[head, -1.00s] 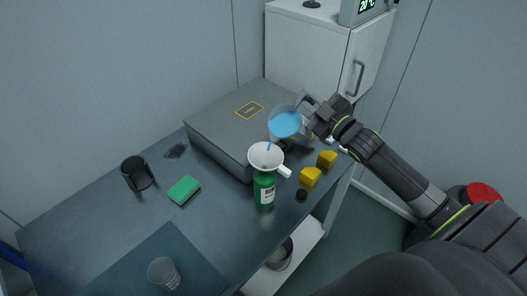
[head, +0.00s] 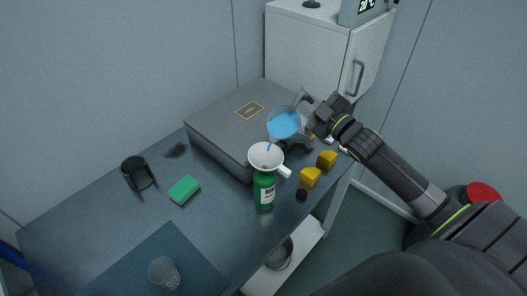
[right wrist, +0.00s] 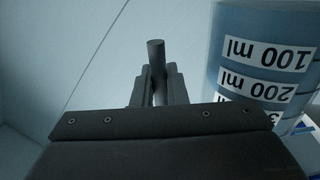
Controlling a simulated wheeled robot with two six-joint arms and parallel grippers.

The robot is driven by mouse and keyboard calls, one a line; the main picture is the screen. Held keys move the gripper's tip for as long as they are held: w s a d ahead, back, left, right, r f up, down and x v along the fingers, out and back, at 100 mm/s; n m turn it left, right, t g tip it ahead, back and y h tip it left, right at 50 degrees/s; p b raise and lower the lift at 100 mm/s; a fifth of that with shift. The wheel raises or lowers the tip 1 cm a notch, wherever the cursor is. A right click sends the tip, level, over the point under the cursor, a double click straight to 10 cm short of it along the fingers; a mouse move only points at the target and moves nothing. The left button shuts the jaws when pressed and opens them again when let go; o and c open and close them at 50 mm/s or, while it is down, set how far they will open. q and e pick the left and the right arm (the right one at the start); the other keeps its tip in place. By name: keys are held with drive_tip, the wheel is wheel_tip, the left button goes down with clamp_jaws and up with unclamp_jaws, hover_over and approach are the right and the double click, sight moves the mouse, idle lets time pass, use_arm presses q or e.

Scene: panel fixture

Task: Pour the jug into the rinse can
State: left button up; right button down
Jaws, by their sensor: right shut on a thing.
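The funnel sits in the neck of a green can (head: 264,188) with a white label too small to read. My right gripper (head: 318,118) is shut on the jug's handle. In the right wrist view the gripper (right wrist: 157,85) grips the dark handle, and the jug (right wrist: 262,50) with its ml marks is at the right. My left gripper is not in view.
A large grey box (head: 215,124) lies behind the funnel. Yellow blocks (head: 311,177) and a black cap (head: 301,194) lie right of the can. A green sponge (head: 184,189), a black cup holder (head: 137,172) and a clear glass (head: 164,273) stand left. The table's middle is clear.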

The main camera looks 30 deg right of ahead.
sight(313, 101)
drive_tip(key=shift+s+a+r+n, duration=0.1)
drive_tip(key=shift+a+r+n, duration=0.25)
drive_tip(key=shift+r+n, duration=0.25)
drive_tip(key=shift+s+a+r+n, duration=0.1)
drive_tip(key=shift+a+r+n, duration=0.2)
drive_tip(key=shift+r+n, duration=0.3)
idle(2.8)
drive_tip(key=d+f+m, duration=0.1)
drive_tip(key=m, duration=0.1)
drive_tip(key=w+d+f+m+b, duration=0.1)
drive_tip(key=d+f+m, duration=0.1)
drive_tip(key=d+f+m+b, duration=0.1)
drive_tip(key=f+m, duration=0.1)
drive_tip(key=shift+w+d+h, duration=0.25)
drive_tip(key=shift+h, duration=0.15)
drive_tip(key=shift+w+d+m, duration=0.1)
drive_tip(key=shift+m, duration=0.2)
drive_tip(key=w+d+f+m+g+b, duration=0.1)
drive_tip(key=d+f+m+b, duration=0.2)
drive_tip(key=f+m+b, duration=0.2)
drive_tip(key=shift+d+m+b, duration=0.4)
drive_tip(key=shift+b, duration=0.25)
